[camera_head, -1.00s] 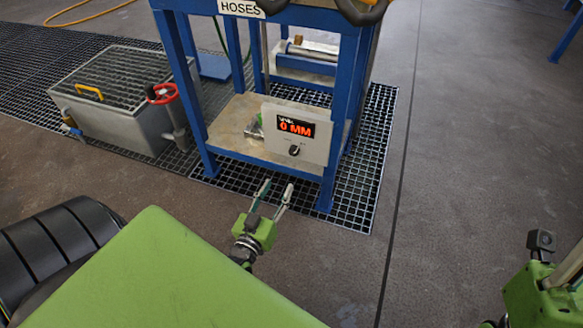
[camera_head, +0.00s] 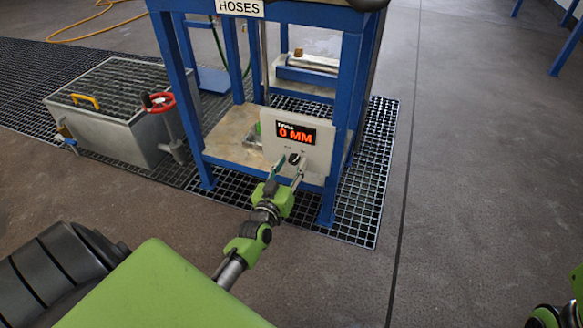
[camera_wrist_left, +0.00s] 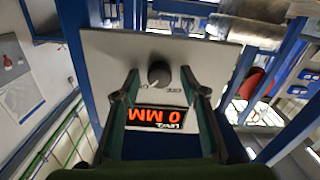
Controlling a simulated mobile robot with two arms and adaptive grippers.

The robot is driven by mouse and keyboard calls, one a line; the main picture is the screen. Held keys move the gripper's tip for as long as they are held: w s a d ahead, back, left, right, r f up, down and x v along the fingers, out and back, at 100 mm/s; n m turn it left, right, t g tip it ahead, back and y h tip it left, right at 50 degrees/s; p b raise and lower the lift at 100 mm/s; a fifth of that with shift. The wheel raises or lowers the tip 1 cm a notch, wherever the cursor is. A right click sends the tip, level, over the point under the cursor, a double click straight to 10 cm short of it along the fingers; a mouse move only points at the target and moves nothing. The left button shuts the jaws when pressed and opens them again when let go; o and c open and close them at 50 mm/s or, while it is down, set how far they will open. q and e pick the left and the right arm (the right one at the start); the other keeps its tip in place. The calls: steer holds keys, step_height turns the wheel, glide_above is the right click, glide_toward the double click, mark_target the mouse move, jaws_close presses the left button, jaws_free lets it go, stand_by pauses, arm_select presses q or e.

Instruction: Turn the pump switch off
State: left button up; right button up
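The pump switch is a dark round knob (camera_head: 294,158) on a pale control panel (camera_head: 318,156). The panel sits on the lower shelf of the blue stand and has a red display (camera_head: 296,134) reading "0 MM". In the left wrist view the knob (camera_wrist_left: 159,73) lies between the fingertips of my left gripper (camera_wrist_left: 160,78). That gripper (camera_head: 287,170) is open, with a finger on each side of the knob and visible gaps. The knob's exact pointer direction is too small to tell. Of my right arm only a green part shows at the lower right edge; its gripper is out of view.
The blue stand (camera_head: 330,197) has legs on both sides of the panel and a "HOSES" sign (camera_head: 240,8) above. A grey tank (camera_head: 112,128) and a red valve wheel (camera_head: 158,102) stand to the left.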

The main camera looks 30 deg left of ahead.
arm_select(q)
steer(key=shift+w, duration=0.2)
steer(key=shift+c, duration=0.5)
steer(key=c, duration=1)
